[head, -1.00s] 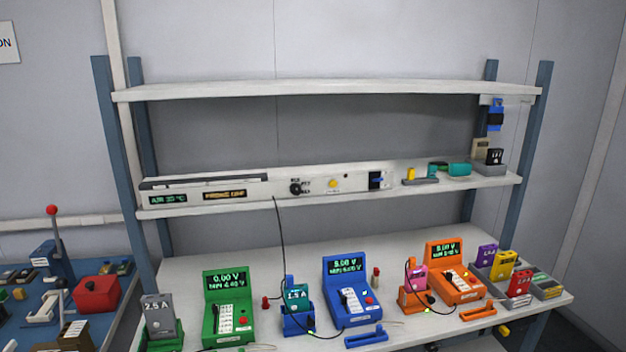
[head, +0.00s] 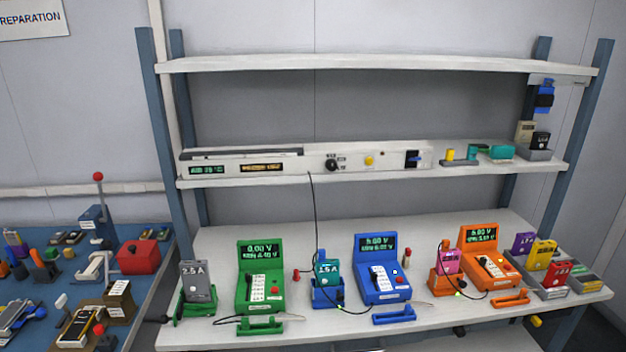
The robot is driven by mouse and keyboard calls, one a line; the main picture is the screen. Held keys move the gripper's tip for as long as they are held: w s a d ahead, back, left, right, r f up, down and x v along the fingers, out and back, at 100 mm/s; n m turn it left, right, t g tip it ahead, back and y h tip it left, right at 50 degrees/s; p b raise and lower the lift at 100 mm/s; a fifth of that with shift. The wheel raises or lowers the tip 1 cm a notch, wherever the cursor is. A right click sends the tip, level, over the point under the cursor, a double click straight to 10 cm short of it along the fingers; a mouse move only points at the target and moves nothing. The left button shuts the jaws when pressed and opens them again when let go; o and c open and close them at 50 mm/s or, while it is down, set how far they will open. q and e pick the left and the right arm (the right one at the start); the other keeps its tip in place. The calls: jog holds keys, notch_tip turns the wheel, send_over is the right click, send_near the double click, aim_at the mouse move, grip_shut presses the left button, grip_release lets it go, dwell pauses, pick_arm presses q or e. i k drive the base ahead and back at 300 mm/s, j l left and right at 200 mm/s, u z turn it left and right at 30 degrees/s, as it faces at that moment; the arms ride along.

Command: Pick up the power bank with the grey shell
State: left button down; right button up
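A grey power bank (head: 197,284) marked "2.5 A" stands upright in a green cradle (head: 186,308) at the left end of the white bench. A teal one (head: 326,269) stands in a blue cradle and a pink one (head: 449,261) in an orange cradle. A purple (head: 523,243), a yellow (head: 541,254) and a red (head: 555,276) one stand at the bench's right end. A beige one (head: 524,131) and a dark one (head: 541,140) stand on the middle shelf at right. Neither of my grippers is in view.
Green (head: 261,249), blue (head: 375,243) and orange (head: 478,233) testers stand along the bench with thin black leads. A blue table (head: 155,300) at left holds a red box (head: 139,257) and clutter. The shelf (head: 330,178) overhangs the bench's back.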

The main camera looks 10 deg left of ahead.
aim_at(196, 273)
jog(key=i+j, duration=0.1)
jog(key=j, duration=0.35)
jog(key=i+j, duration=0.1)
jog(key=j, duration=0.4)
jog(key=i+j, duration=0.1)
jog(key=j, duration=0.35)
jog(key=i+j, duration=0.1)
jog(key=j, duration=0.35)
jog(key=i+j, duration=0.1)
jog(key=j, duration=0.4)
jog(key=z, duration=1.9)
jog(key=u, duration=1.8)
jog(key=k+j, duration=0.05)
